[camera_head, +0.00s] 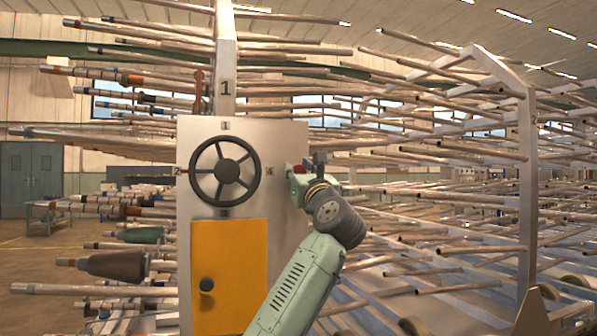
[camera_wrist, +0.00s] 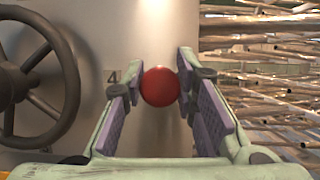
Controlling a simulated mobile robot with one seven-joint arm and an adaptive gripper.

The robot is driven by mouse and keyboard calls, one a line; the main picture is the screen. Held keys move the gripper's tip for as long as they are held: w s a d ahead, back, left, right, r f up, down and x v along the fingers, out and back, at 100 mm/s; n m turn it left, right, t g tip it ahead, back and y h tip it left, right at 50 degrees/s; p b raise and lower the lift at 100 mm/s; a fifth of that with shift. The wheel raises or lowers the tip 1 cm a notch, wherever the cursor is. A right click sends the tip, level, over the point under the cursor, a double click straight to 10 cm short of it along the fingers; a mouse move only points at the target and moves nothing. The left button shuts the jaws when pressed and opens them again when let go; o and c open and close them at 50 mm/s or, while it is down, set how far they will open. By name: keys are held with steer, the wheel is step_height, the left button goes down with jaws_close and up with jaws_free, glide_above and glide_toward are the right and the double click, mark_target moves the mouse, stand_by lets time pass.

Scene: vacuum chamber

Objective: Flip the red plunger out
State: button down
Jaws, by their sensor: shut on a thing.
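The red plunger shows as a round red knob (camera_wrist: 159,87) in the wrist view, in front of the pale panel beside the number 4. My gripper (camera_wrist: 160,82) has one finger on each side of the knob and is shut on it. In the head view a small red bit of the plunger (camera_head: 299,169) shows at the panel's right edge, mostly hidden by my gripper (camera_head: 298,180). The plunger's shaft is hidden behind the knob.
A dark handwheel (camera_head: 225,171) is on the panel (camera_head: 285,135), left of the plunger. A yellow door (camera_head: 230,270) with a black knob is below it. Many long metal rods (camera_head: 430,190) stick out on a frame to the right, close to my arm.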

steer(key=shift+s+d, duration=0.2)
steer(key=shift+s, duration=0.35)
steer(key=shift+s+d, duration=0.15)
steer(key=shift+s, duration=0.4)
steer(key=c, duration=1.3)
jaws_free()
steer(key=shift+s, duration=0.15)
steer(key=v, duration=1.2)
